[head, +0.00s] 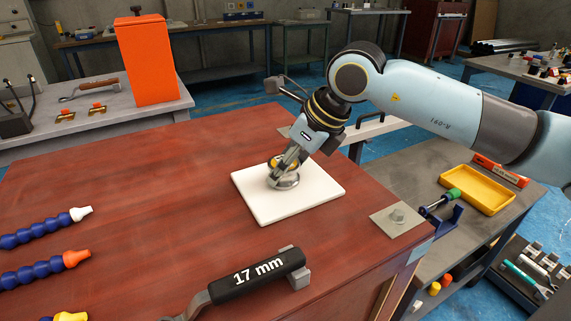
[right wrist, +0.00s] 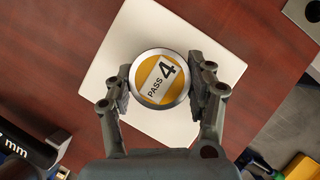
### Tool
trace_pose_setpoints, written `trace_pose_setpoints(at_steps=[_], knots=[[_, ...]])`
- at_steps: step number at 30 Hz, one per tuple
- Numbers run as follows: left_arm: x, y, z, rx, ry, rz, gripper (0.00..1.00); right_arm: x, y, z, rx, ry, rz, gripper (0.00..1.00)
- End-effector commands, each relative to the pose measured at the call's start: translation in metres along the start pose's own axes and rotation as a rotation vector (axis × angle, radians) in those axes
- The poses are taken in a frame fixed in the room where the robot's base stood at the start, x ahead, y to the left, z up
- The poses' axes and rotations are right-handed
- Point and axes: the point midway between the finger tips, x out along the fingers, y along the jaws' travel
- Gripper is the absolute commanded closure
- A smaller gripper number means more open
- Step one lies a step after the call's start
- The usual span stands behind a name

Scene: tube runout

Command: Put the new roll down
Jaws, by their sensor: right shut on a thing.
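My right gripper (head: 284,168) comes in from the right and is shut on a round silver piece (head: 286,183). In the right wrist view the piece (right wrist: 160,76) has a yellow face with a white label reading "PASS 4". Both fingers of the gripper (right wrist: 160,90) press its sides. The piece is over the middle of a square white pad (head: 265,208), low against it; I cannot tell whether it touches. The pad (right wrist: 115,62) lies flat on the red-brown bench. No other roll can be made out. My left gripper is not in view.
A black "17 mm" handle (head: 258,277) lies at the bench front. Blue segmented hoses (head: 40,231) lie at the left edge. A metal plate with a bolt (head: 397,216) sits at the right corner. A yellow tray (head: 476,205) is beyond. Bench left of the pad is clear.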

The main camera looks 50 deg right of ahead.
Motion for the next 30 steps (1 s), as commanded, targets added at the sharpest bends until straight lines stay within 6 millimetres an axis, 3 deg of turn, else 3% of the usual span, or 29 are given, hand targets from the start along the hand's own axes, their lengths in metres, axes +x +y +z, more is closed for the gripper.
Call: trace_pose_setpoints(at_steps=[5, 6, 10, 22, 30], knots=[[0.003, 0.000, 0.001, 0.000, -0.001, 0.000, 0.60, 0.003, 0.000, -0.001, -0.001, -0.002, 0.000, 1.00], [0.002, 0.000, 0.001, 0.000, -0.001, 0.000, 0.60, 0.002, 0.000, -0.001, 0.000, 0.001, 0.000, 0.40], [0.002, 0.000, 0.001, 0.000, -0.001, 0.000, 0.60, 0.001, 0.000, -0.001, 0.000, 0.001, 0.000, 0.23], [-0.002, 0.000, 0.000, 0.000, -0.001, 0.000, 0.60, -0.005, 0.000, 0.000, -0.003, 0.001, -0.001, 0.21], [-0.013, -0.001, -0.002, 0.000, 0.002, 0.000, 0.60, -0.048, -0.001, 0.000, -0.009, 0.005, -0.005, 0.21]])
